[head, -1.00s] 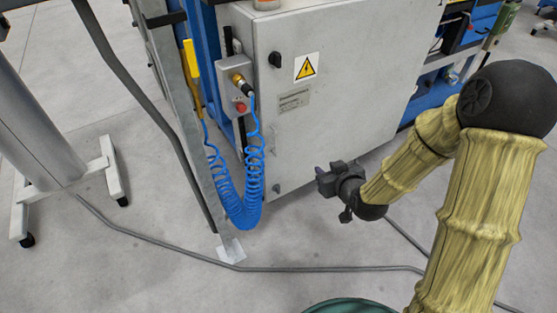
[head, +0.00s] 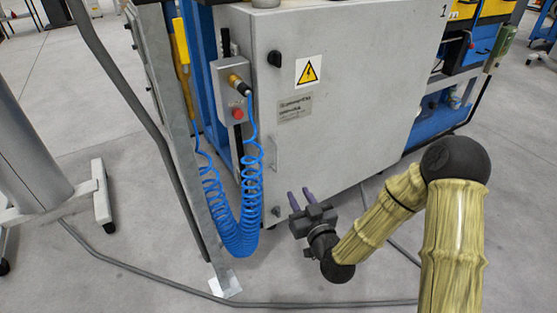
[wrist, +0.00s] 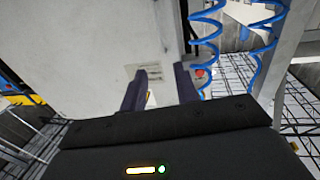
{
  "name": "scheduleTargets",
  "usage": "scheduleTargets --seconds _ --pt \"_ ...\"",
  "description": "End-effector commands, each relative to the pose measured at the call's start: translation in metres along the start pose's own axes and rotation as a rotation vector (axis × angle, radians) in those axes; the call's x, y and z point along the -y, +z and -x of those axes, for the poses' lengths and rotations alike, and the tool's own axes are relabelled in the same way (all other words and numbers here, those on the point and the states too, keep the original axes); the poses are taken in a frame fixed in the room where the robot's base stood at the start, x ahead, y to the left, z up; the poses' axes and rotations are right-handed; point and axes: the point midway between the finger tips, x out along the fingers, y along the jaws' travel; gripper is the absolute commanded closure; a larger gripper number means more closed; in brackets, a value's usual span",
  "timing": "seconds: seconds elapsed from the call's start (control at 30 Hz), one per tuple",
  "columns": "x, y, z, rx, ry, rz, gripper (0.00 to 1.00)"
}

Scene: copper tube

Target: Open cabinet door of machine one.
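The cabinet door (head: 345,125) of machine one is a light grey panel in the head view and looks shut, with a "1" at the machine's upper right. On its left edge are a black upper latch (head: 275,59), a slim grey handle (head: 273,153) and a black lower latch (head: 276,211). My gripper (head: 299,194) is in front of the door's lower left part, its two purple-grey fingers apart and empty. In the wrist view, the open fingers (wrist: 160,86) point toward the pale door (wrist: 85,45); the handle cannot be made out there.
A blue coiled hose (head: 237,215) hangs left of the door, below a control box with a red button (head: 236,105). A grey post (head: 180,150) stands beside it. A cable (head: 150,280) crosses the floor. A white wheeled stand (head: 85,205) is at left.

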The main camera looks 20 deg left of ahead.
Motion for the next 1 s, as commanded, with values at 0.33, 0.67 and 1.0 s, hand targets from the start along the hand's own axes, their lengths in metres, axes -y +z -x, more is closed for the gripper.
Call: scheduleTargets --seconds 0.33,0.67,1.0 --pt "0.0 0.001 -0.035 -0.002 0.001 0.001 0.7" --pt "0.0 0.001 -0.09 -0.002 0.0 -0.001 0.7" --pt "0.001 0.002 -0.143 -0.001 0.0 0.0 0.7"
